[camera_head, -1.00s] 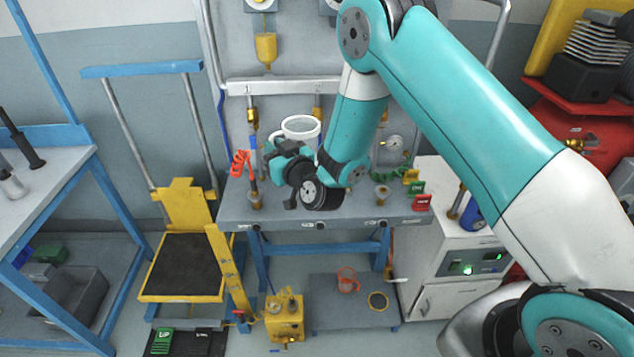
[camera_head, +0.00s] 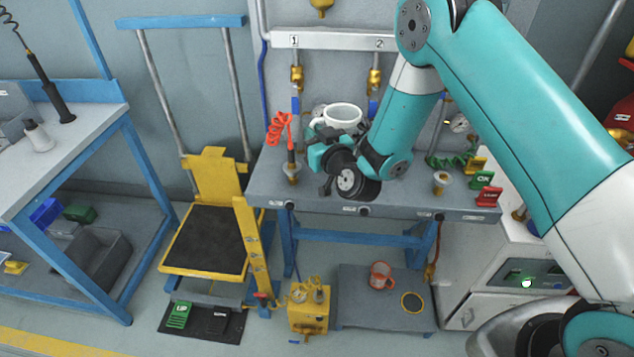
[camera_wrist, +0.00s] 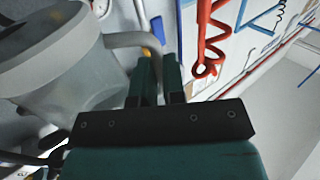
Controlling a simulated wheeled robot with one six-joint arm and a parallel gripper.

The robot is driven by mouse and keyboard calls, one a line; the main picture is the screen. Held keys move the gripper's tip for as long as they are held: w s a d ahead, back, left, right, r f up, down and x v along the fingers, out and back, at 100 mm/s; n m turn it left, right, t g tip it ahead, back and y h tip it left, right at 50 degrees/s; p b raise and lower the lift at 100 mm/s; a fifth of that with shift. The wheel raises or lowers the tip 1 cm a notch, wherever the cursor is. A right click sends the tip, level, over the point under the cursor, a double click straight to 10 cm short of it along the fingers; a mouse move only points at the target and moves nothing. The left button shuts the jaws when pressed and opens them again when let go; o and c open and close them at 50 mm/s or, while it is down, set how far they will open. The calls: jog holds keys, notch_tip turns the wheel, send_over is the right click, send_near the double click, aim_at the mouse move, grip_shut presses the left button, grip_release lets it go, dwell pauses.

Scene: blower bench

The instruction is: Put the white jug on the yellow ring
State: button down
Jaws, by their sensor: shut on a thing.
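The white jug (camera_head: 343,114) is above the rear part of the grey bench in the head view, its open mouth facing up. It also shows large and greyish at the left of the wrist view (camera_wrist: 65,75). My gripper (camera_head: 319,140) is shut on the jug's handle; the fingers (camera_wrist: 158,82) close on it in the wrist view. Whether the jug's base touches the bench is hidden by my wrist.
An orange jug (camera_head: 381,276) stands on the platform, left of the ring. A yellow machine (camera_head: 308,314) stands at the platform's left. Red coil hose (camera_head: 279,128), brass valves and small signs (camera_head: 482,179) crowd the bench (camera_head: 400,207). A white cabinet (camera_head: 470,277) stands right of the platform.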

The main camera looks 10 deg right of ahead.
notch_tip(320, 180, down, 9)
jog(key=b, duration=0.5)
jog(key=shift+f, duration=0.15)
jog(key=shift+f+b, duration=0.15)
jog(key=shift+b, duration=0.15)
jog(key=c, duration=1.2)
grip_release()
